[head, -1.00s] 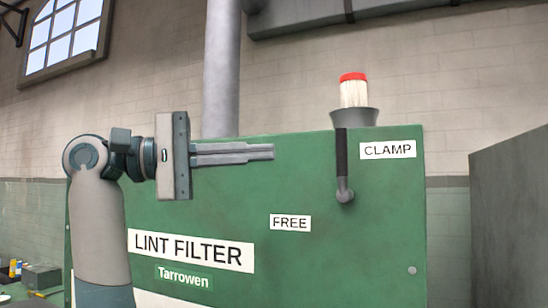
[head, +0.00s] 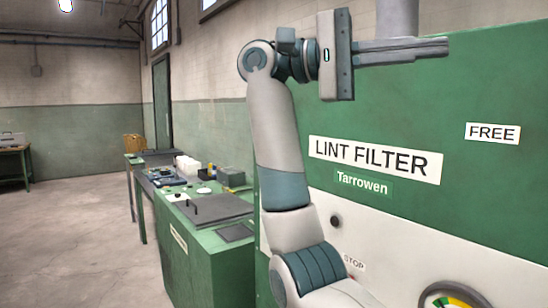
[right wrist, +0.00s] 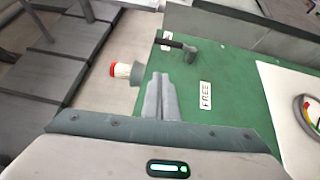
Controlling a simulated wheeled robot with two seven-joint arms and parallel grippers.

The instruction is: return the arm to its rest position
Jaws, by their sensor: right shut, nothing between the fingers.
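My right arm rises in front of the green lint filter machine (head: 420,100) in the head view. Its right gripper (head: 447,46) points to the right near the top of the machine, fingers together and empty. My left gripper is not in view.
A green workbench (head: 185,235) with dark lids, boxes and small items stands left of the machine. Open concrete floor (head: 80,240) lies farther left. A gauge (head: 452,298) sits on the machine's pale lower panel.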

